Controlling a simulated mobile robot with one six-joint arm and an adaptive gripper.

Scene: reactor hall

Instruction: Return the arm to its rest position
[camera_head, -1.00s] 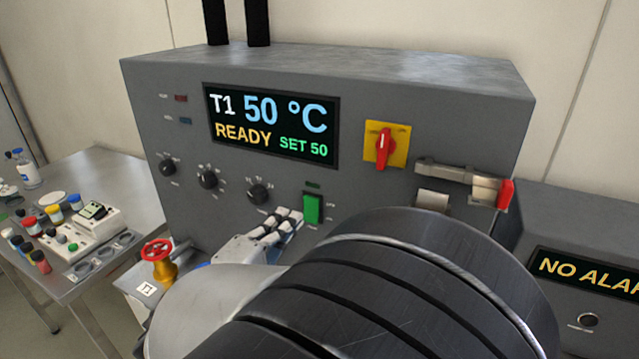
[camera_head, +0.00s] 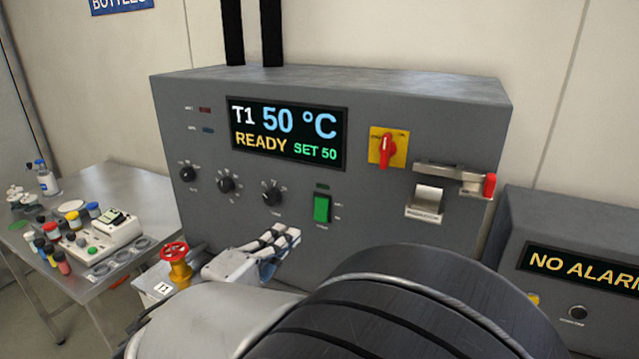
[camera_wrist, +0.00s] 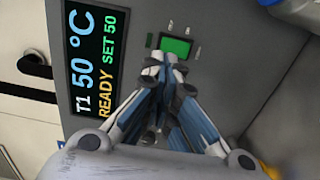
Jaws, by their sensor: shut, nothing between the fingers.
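My gripper (camera_head: 284,238) is in front of the lower part of the grey control panel (camera_head: 420,122), below and left of the green rocker switch (camera_head: 321,208). In the wrist view my gripper (camera_wrist: 160,62) has its fingertips together, with nothing between them, and the green switch (camera_wrist: 176,47) lies just beyond the tips. I cannot tell from these views whether the tips touch the panel. My large dark arm link fills the bottom of the head view and hides the panel's lower right part.
The panel display (camera_head: 287,134) reads T1 50 °C, READY, SET 50. A steel table (camera_head: 140,190) with bottles is at the left. A second unit (camera_head: 530,212) showing "NO ALAR" stands at the right.

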